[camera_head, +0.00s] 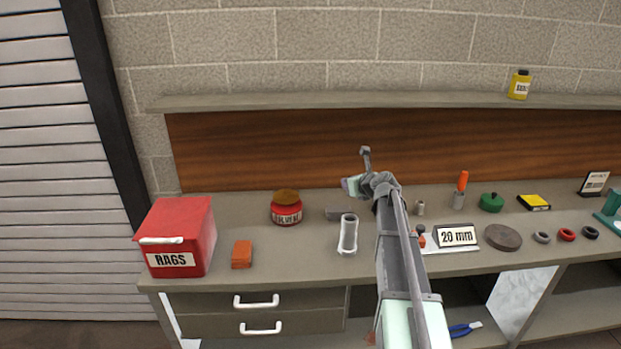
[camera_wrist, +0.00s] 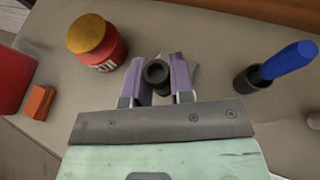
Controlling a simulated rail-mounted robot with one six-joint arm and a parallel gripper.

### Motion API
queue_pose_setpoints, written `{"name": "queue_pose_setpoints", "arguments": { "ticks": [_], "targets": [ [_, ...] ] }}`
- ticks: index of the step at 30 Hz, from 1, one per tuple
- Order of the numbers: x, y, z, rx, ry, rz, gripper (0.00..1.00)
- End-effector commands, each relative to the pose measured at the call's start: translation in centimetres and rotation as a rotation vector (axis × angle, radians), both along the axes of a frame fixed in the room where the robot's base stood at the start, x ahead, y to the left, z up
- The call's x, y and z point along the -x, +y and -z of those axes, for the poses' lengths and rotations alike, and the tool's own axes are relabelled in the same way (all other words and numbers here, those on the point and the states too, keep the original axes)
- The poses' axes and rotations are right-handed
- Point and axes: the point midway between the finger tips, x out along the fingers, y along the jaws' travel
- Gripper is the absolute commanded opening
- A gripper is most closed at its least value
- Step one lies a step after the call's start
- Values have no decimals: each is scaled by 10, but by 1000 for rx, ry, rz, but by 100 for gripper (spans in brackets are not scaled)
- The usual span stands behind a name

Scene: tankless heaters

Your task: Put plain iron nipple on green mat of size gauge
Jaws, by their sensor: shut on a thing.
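My gripper (camera_wrist: 158,82) is shut on a dark, round, hollow piece (camera_wrist: 158,73), which looks like the plain iron nipple. In the wrist view its open end faces the camera, between the two purple fingers. In the head view my arm reaches over the bench, and I cannot make out the held piece or the fingertips clearly. The size gauge (camera_head: 470,246) looks like the pale plate with a "20 mm" sign (camera_head: 457,236), right of my arm. My arm covers its left part. I cannot see a green mat on it.
A red jar (camera_head: 287,211), orange block (camera_head: 242,254) and red rags box (camera_head: 182,238) stand left. A white flanged tube (camera_head: 348,236) stands near my arm. A blue-handled tool (camera_wrist: 287,61) stands in a dark cup. A brown disc (camera_head: 502,237) and several rings lie right.

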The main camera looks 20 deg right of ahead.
Motion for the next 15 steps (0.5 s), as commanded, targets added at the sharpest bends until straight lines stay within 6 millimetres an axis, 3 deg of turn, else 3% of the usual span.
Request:
{"name": "queue_pose_setpoints", "arguments": {
  "ticks": [1, 6, 9, 15],
  "targets": [
    [23, -17, 18, 1, 0, 50, 0],
    [88, -71, 43, 4, -7, 236, 0],
    [122, -94, 53, 4, -16, 329, 0],
    [155, -116, 59, 8, -29, 427, 0]
  ]
}}
